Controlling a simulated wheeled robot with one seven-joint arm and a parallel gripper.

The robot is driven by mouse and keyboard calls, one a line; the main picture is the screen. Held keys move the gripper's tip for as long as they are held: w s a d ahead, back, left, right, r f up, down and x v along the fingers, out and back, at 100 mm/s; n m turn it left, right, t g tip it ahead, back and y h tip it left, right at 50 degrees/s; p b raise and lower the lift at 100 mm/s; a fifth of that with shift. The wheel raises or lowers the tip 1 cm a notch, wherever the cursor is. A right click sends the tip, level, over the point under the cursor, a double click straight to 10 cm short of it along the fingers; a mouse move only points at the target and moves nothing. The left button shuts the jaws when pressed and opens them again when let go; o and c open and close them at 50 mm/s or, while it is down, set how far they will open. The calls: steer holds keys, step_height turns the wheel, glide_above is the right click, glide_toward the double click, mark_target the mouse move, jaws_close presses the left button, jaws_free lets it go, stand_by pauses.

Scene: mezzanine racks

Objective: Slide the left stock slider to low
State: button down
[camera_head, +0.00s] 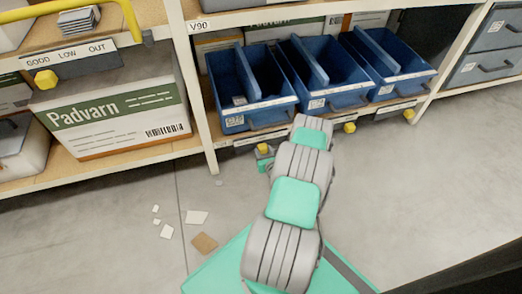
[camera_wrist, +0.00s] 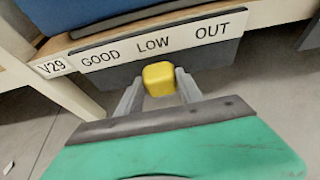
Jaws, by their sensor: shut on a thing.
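The left stock slider is a yellow knob (camera_wrist: 159,78) on a dark strip under a white label (camera_wrist: 170,42) reading GOOD, LOW, OUT. In the wrist view the knob sits below LOW. My gripper (camera_wrist: 159,88) is shut on it, with one grey finger on each side. In the head view the yellow knob (camera_head: 263,149) shows at the shelf edge below the leftmost blue bin (camera_head: 240,120). My arm hides much of that strip and most of my gripper.
Two more yellow knobs (camera_head: 349,127) (camera_head: 409,115) sit under the other blue bins. Another knob (camera_head: 45,79) sits on the left shelf above a Padvarn box (camera_head: 115,115). A rack post (camera_head: 196,100) stands left of the bins. Paper scraps (camera_head: 197,217) lie on the open floor.

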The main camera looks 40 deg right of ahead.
steer(key=shift+d, duration=0.2)
steer(key=c, duration=0.8)
jaws_free()
steer(key=shift+o, duration=0.2)
steer(key=shift+s+a, duration=0.1)
steer(key=shift+s, duration=0.05)
steer(key=p+v, duration=0.3)
steer(key=v, duration=0.4)
steer(key=shift+s+r, duration=0.2)
steer(key=shift+s, duration=0.05)
steer(key=shift+a, duration=0.1)
